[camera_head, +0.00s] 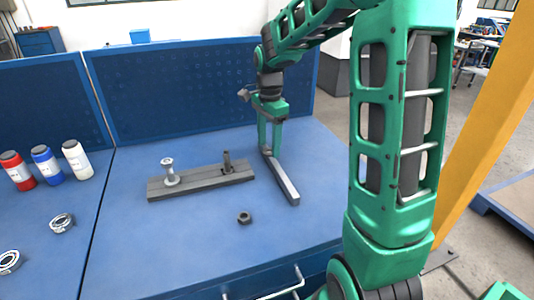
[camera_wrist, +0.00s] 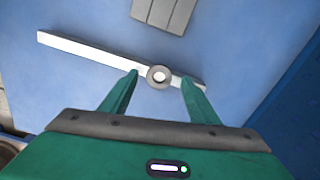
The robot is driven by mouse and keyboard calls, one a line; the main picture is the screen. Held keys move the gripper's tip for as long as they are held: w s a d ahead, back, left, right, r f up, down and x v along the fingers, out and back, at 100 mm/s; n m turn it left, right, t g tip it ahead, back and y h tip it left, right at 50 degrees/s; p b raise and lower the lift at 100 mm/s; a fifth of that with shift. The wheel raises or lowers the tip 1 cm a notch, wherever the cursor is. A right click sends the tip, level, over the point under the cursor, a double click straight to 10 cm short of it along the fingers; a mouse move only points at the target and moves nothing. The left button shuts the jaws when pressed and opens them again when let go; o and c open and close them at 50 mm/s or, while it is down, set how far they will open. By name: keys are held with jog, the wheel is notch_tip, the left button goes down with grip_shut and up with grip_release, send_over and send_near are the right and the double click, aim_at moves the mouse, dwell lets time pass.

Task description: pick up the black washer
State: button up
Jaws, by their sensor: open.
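My gripper (camera_head: 269,146) is open and points down over the far end of a long grey bar (camera_head: 283,182) on the blue bench. In the wrist view, a grey ring with a pale centre (camera_wrist: 159,76) shows between my fingertips (camera_wrist: 160,78), over the bar (camera_wrist: 90,54). I cannot tell whether the fingertips are level with it or above it, nor whether it is the black washer. In the head view my fingers hide it. A small dark nut-like or washer-like piece (camera_head: 245,217) lies on the bench in front of the grey board.
The grey board (camera_head: 205,185) bears a pale metal bolt-like part (camera_head: 169,171) and a dark upright part (camera_head: 227,161). Its end (camera_wrist: 158,12) shows in the wrist view. Bottles (camera_head: 46,165) and metal rings (camera_head: 61,222) are at left. A blue back panel (camera_head: 185,95) stands behind.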

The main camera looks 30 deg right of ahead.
jog(key=shift+f, duration=0.4)
jog(key=c, duration=1.2)
